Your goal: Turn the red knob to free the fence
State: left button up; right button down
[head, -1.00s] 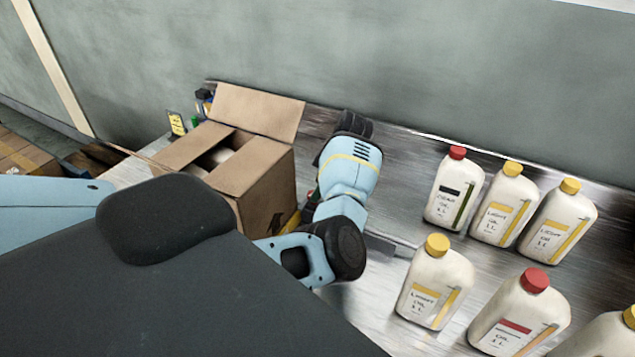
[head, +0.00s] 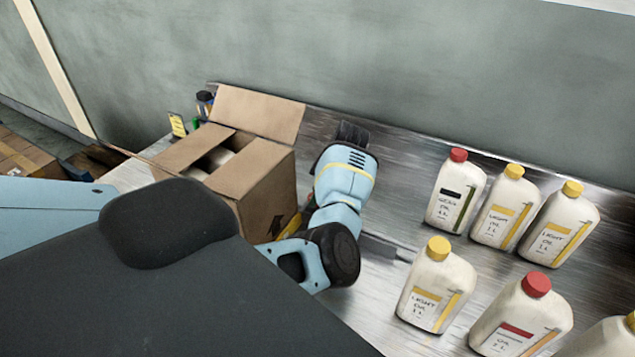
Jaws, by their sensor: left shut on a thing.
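My left arm comes in from the left, and its light blue wrist stands beside the open carton, over the metal table. My left gripper (head: 352,133) is the black part at the far end of this wrist. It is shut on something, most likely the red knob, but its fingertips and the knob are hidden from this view. A grey metal bar (head: 385,249), perhaps part of the fence, lies on the table just right of the black wrist joint. My right gripper is not in view.
An open cardboard carton (head: 265,187) with pale contents stands left of the wrist. Several white oil bottles with yellow or red caps, such as one with a yellow cap (head: 437,290), stand at right. A green-grey wall (head: 430,70) closes off the back.

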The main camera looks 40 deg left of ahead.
pick_arm(q)
jog(key=shift+n, duration=0.3)
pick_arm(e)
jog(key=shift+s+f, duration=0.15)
pick_arm(q)
jog(key=shift+w+n+g+h+b, duration=0.15)
jog(key=shift+n+g+h+b, duration=0.25)
jog(key=shift+n, duration=0.8)
jog(key=shift+a+f+n+g+h, duration=0.1)
jog(key=shift+n+g+h, duration=0.2)
jog(key=shift+n, duration=0.6)
jog(key=shift+n+b, duration=0.45)
jog(key=shift+n, duration=0.15)
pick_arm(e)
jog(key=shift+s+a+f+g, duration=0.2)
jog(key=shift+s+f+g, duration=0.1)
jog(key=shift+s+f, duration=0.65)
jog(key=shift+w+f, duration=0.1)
pick_arm(q)
jog(key=o, duration=0.9)
jog(key=shift+o, duration=0.3)
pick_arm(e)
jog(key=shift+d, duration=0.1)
